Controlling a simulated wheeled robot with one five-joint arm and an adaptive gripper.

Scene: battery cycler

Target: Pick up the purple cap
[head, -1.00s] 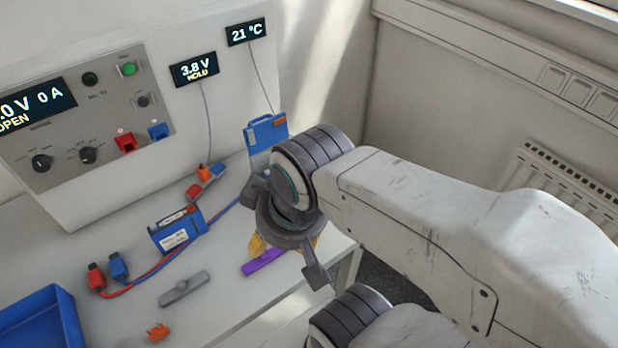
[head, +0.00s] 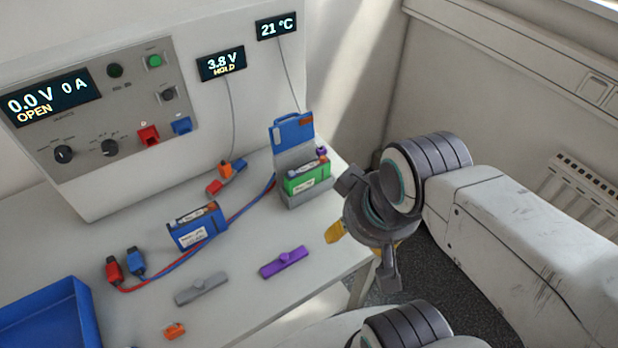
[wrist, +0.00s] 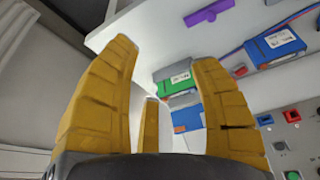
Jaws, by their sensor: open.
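The purple cap (head: 284,262) is a flat bar with a small raised knob, lying on the white table near its front right edge in the head view. In the wrist view the purple cap (wrist: 209,12) lies at the top, beyond the fingertips and right of centre.
A similar grey bar (head: 201,289) lies left of the cap, with a small orange piece (head: 175,330) in front. A green battery (head: 306,181) sits in a grey holder behind, with a small purple piece at its top. A blue battery (head: 196,228) and a blue bin (head: 45,315) are left.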

